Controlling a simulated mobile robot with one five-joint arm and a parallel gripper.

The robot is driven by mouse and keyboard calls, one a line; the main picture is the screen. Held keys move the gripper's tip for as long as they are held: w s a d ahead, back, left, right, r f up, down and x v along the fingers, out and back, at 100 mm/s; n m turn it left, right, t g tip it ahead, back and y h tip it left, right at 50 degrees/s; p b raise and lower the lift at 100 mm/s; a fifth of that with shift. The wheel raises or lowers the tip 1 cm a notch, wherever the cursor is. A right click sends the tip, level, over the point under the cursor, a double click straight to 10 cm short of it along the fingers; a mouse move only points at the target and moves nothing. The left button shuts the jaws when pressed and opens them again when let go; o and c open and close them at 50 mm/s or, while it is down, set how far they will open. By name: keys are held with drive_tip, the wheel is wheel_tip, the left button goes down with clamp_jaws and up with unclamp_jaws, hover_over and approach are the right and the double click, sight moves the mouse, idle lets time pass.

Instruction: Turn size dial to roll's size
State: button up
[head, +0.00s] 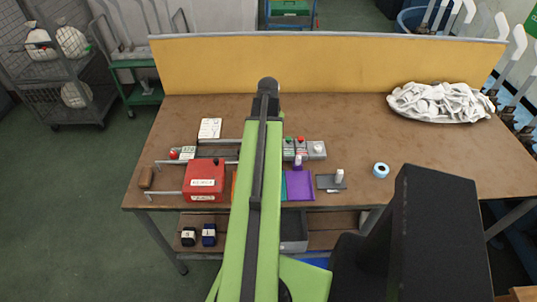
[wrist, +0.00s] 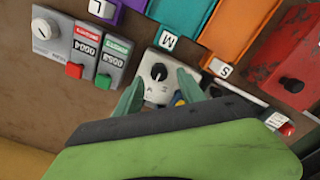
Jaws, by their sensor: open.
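The size dial is a black knob (wrist: 158,72) on a light grey panel, seen in the wrist view. My gripper (wrist: 160,78) is open, with one green finger on each side of the knob in the picture. I cannot tell whether the fingers touch it or are still above it. The letters around the knob are too small to read. In the head view my arm covers the dial and the gripper. A small blue-and-white roll (head: 381,170) lies on the right part of the table; its size cannot be read.
Counters with red and green buttons (wrist: 90,50) stand beside the dial panel. Purple, teal and orange trays (wrist: 240,25) marked L, M and S lie close by. A red box (head: 204,181) is at the left. A pile of white socks (head: 441,102) lies at the back right.

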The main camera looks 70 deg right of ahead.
wheel_tip(320, 180, down, 2)
drive_tip(key=shift+f+b, duration=0.1)
drive_tip(key=shift+b, duration=0.35)
drive_tip(key=shift+c, duration=0.2)
